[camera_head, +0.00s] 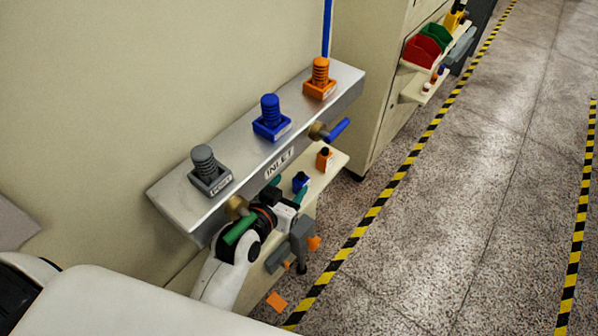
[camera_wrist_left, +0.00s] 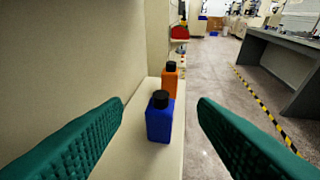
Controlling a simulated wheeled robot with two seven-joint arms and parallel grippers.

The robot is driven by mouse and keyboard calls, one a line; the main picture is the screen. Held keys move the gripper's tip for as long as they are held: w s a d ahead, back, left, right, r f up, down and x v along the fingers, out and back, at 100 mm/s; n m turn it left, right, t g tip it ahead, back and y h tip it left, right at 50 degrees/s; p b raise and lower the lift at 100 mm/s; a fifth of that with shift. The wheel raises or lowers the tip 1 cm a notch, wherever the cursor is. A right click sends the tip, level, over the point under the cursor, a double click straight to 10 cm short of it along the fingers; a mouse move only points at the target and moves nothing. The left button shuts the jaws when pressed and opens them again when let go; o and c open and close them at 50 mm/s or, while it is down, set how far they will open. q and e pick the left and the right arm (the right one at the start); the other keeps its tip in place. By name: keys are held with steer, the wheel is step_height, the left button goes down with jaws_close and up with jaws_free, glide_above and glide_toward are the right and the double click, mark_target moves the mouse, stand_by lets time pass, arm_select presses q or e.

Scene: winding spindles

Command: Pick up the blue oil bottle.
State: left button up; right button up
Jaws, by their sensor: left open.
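The blue oil bottle (camera_wrist_left: 159,123) with a black cap stands upright on a narrow cream shelf (camera_wrist_left: 143,158). In the head view the same blue bottle (camera_head: 301,181) shows just beyond my left gripper (camera_head: 288,189), partly hidden by it. In the left wrist view my left gripper (camera_wrist_left: 160,103) is open, its teal fingers on either side of the view. The bottle appears between the fingertips, ahead of them, and nothing is held. My right gripper is not in view.
An orange bottle (camera_wrist_left: 171,80) stands behind the blue one on the shelf. Above the shelf, a metal ledge (camera_head: 178,200) carries grey, blue and orange fittings, with a blue-handled valve (camera_head: 338,129) and a green-handled valve (camera_head: 238,230) at its front. The wall is close on the left.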

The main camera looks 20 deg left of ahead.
mark_target(299, 177)
arm_select(q)
steer(key=p+x, duration=0.1)
steer(key=x, duration=0.2)
steer(key=shift+w+d, duration=0.15)
steer(key=x, duration=0.3)
steer(key=shift+w+f+p, duration=0.1)
steer(key=shift+f+p, duration=0.15)
steer(key=shift+p, duration=0.15)
steer(key=shift+w+f, duration=0.15)
steer(key=shift+w, duration=0.05)
steer(key=c, duration=1)
steer(key=shift+o, duration=0.2)
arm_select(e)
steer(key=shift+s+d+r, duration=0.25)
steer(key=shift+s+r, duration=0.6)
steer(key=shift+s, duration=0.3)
